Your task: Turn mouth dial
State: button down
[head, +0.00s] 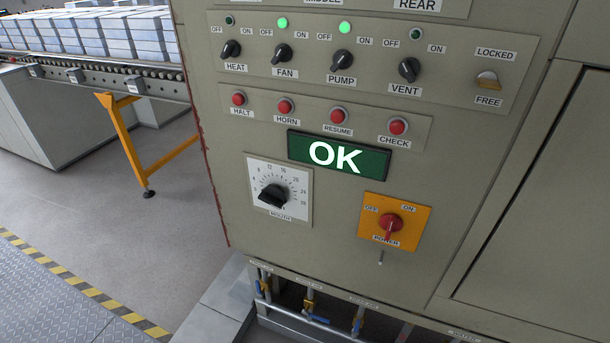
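The mouth dial (273,194) is a black pointer knob on a white scale plate labelled MOUTH, low on the left side of the grey-green control cabinet. The scale has tick marks and printed numbers, including 12, 16 and 20. The knob's long end points to the lower left, away from those upper numbers. A green display (338,155) above and right of the dial reads OK. My gripper is not in view, and nothing touches the dial.
A red POWER switch (390,222) on an orange plate sits right of the dial. Red buttons (338,115) and black selector knobs (342,60) are above. Pipes with valves (309,305) run below the cabinet. A roller conveyor (100,70) stands left; floor between is clear.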

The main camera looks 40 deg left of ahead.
aim_at(274, 196)
jog(key=z, duration=0.75)
jog(key=k, duration=1.7)
jog(key=u, duration=1.95)
jog(key=i, duration=0.5)
jog(key=z, duration=0.05)
